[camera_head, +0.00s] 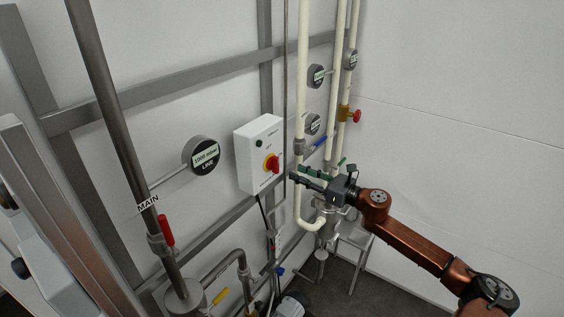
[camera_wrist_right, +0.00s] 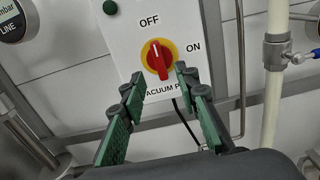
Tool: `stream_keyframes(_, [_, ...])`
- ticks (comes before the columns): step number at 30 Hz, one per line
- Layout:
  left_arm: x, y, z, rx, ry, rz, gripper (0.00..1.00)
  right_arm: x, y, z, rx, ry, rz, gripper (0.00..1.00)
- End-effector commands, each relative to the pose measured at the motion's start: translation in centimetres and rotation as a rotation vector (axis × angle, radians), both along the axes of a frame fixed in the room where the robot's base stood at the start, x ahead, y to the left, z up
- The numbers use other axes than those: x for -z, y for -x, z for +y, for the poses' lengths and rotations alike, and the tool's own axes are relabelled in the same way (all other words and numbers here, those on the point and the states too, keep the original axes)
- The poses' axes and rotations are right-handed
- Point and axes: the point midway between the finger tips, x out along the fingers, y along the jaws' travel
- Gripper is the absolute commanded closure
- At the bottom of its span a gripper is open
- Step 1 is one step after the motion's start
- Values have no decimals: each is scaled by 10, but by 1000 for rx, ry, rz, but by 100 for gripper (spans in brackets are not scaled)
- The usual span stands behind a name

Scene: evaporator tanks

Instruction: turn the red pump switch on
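The red pump switch (camera_head: 271,163) is a red knob on a yellow disc, on the front of a white control box (camera_head: 252,141). In the right wrist view the knob (camera_wrist_right: 157,59) stands near upright, tilted slightly, its upper end towards the OFF label; ON is to its right. The word VACUUM and part of another word show below it. My right gripper (camera_head: 299,177) is just right of the box in the head view. In the right wrist view its green-padded fingers (camera_wrist_right: 155,80) are apart, one on each side below the knob, with nothing between them. My left gripper is not in view.
A round gauge (camera_head: 205,156) reading 1000 mbar is left of the box. A red-handled valve (camera_head: 165,230) sits on the MAIN pipe. Cream pipes (camera_head: 302,90) with valves and gauges rise right of the box. Grey frame bars (camera_head: 180,80) run behind.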

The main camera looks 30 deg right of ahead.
Motion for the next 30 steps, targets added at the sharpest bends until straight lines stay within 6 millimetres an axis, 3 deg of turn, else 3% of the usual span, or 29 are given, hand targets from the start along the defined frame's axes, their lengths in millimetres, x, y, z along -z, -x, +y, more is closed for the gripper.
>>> stream_keyframes(5, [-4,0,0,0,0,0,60,-5,-9,8,-8,13,-8,71])
stream_keyframes(18, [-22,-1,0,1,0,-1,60,-6,-59,27,-5,9,-7,71])
stream_keyframes(30, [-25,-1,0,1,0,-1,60,-2,-71,32,-5,10,-4,71])
